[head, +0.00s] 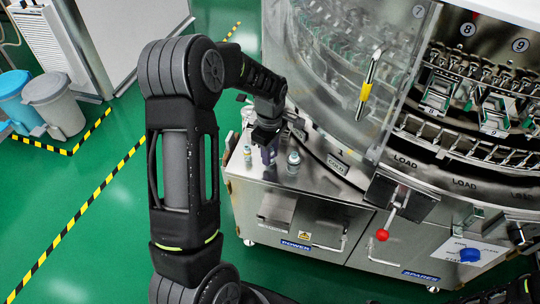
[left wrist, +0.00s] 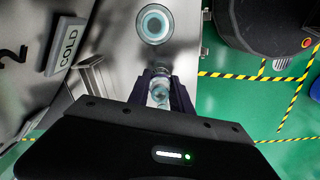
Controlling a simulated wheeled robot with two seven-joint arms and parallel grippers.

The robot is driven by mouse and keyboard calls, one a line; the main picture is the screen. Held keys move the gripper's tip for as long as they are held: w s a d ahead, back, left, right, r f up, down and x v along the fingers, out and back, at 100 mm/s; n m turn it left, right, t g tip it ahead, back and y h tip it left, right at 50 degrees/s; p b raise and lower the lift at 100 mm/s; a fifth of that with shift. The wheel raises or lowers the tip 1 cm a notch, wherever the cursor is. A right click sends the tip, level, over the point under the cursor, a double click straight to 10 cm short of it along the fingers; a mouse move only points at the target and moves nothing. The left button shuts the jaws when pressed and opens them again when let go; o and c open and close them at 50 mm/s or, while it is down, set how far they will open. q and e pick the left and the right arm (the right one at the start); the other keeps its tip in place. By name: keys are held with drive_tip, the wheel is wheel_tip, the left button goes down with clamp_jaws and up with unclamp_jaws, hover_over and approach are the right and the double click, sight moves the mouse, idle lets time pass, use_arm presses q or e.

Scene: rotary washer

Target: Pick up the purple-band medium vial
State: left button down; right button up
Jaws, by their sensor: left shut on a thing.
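My left gripper (head: 268,154) points down over the left end of the washer's steel counter, between two standing vials. It is shut on a clear vial (left wrist: 160,92), which shows between the fingertips in the left wrist view. The fingers hide most of this vial, so its band colour cannot be told. A larger vial with a grey-teal top (head: 293,162) stands just right of the gripper; its round top also shows in the left wrist view (left wrist: 154,24). A small vial with a yellow band (head: 248,155) stands to the left.
The washer's clear door (head: 365,88) with a yellow-marked handle rises behind and right of the counter. A COLD label (head: 337,165) lies right of the vials. A red-knobbed lever (head: 383,234) juts out in front.

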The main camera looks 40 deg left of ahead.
use_arm(q)
wheel_tip(320, 180, up, 9)
drive_tip(key=shift+r+p, duration=0.1)
drive_tip(key=shift+p, duration=0.25)
